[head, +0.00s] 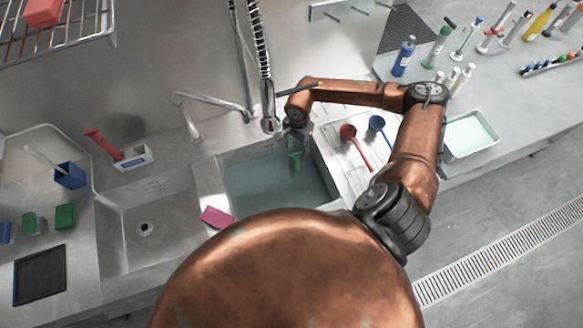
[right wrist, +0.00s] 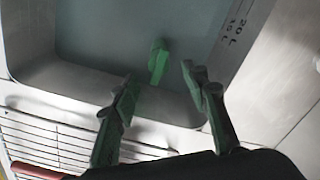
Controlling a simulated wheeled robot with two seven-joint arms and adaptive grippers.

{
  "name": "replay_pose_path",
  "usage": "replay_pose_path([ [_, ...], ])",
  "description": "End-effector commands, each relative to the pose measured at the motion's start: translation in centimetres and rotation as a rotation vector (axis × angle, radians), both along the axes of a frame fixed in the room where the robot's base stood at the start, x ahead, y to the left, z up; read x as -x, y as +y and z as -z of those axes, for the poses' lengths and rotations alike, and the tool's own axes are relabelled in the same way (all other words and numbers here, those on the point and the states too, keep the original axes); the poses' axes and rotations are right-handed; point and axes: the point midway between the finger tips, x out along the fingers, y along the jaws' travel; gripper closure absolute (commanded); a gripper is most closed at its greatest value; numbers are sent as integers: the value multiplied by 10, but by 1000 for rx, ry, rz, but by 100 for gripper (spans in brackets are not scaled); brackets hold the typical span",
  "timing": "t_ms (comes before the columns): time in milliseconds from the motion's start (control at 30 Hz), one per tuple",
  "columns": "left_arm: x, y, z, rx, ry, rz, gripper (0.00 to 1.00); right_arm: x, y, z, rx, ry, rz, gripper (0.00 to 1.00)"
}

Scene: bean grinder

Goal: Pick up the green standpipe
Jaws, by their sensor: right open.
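The green standpipe (head: 294,160) stands in the water-filled right basin (head: 250,197), close to its back wall. In the right wrist view the standpipe (right wrist: 157,62) shows between and beyond the fingertips. My right gripper (head: 294,134) hangs over the back of this basin, just above the standpipe. In the right wrist view my right gripper (right wrist: 160,80) is open, with nothing between its fingers. The standpipe's lower part is unclear in the water. My left gripper is not in view.
A hanging spray hose (head: 262,60) and a faucet (head: 190,110) are close to the left of my gripper. A red ladle (head: 349,132) and a blue ladle (head: 377,123) lie to the right. A pink sponge (head: 215,217) lies at the basin's left front. The empty left basin (head: 165,250) adjoins.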

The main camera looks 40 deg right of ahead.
Motion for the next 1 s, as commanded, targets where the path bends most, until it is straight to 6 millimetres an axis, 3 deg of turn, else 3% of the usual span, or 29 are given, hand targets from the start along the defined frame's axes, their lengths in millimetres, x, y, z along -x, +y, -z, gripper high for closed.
replay_pose_path([
  [333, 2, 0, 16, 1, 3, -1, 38, 2, -2, 18, 0, 4, 4, 58],
  [800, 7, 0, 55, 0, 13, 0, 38, 2, 0, 60, 0, 14, 1, 58],
  [1000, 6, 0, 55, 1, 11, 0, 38, 2, 0, 73, -1, 16, 1, 58],
])
